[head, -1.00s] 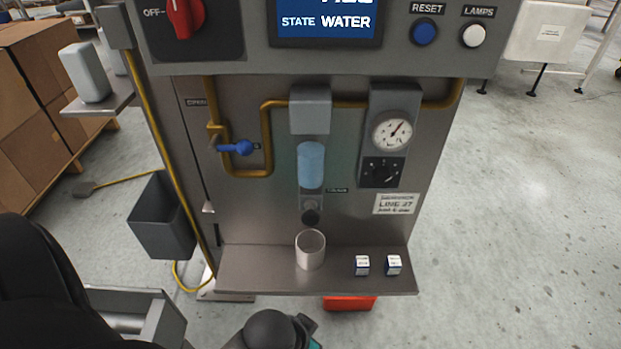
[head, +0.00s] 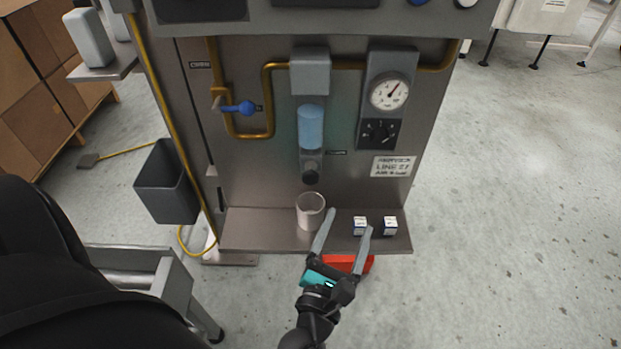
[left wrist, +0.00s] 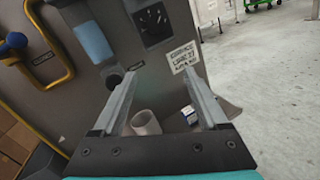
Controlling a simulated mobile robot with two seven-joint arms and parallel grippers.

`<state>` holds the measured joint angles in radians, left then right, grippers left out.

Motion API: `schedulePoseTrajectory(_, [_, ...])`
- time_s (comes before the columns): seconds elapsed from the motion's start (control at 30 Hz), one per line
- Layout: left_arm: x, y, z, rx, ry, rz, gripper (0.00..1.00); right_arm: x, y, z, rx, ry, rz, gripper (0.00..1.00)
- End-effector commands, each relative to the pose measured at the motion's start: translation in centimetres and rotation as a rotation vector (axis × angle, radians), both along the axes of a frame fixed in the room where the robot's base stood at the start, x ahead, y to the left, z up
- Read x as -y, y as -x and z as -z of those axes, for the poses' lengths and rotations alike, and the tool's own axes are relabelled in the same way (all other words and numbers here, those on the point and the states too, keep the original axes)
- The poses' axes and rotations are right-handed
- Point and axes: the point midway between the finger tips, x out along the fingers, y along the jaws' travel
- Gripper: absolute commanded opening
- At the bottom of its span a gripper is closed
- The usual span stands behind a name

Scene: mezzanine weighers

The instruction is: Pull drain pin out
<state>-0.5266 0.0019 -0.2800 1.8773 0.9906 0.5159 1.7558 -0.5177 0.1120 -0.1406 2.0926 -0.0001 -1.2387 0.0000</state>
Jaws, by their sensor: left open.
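The drain pin shows as a dark round knob (head: 311,176) under the blue sight glass (head: 311,127) on the panel, next to a small label too blurred to read surely. It also shows in the left wrist view (left wrist: 114,82), just left of the left finger. My left gripper (head: 348,222) is open and empty, with its fingers over the front of the shelf. It is below and to the right of the knob and apart from it. My right gripper is not in view.
A white cup (head: 310,221) stands on the steel shelf (head: 262,232) below the knob. Two small boxes (head: 360,226) (head: 390,227) stand to its right. A red object (head: 340,262) is under the shelf. A blue-handled valve (head: 240,108) is left of the sight glass.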

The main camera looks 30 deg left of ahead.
Motion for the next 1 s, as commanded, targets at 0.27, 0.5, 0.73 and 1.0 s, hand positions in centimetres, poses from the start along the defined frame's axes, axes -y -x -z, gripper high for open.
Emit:
schedulePoseTrajectory(0.27, [-4.9, 2.8, 1.4, 0.135, 0.445, -0.302, 0.76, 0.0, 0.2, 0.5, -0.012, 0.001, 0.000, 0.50])
schedulePoseTrajectory(0.5, [-6.3, 2.3, 1.6, 0.163, 0.503, -0.348, 0.76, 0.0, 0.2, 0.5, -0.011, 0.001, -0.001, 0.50])
schedulePoseTrajectory(0.73, [-8.6, -1.5, 1.6, 0.165, 0.499, -0.344, 0.76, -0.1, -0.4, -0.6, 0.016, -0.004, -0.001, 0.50])
schedulePoseTrajectory(1.0, [-11.5, -6.3, 1.6, 0.163, 0.497, -0.343, 0.76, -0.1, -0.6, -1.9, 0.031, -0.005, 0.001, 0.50])
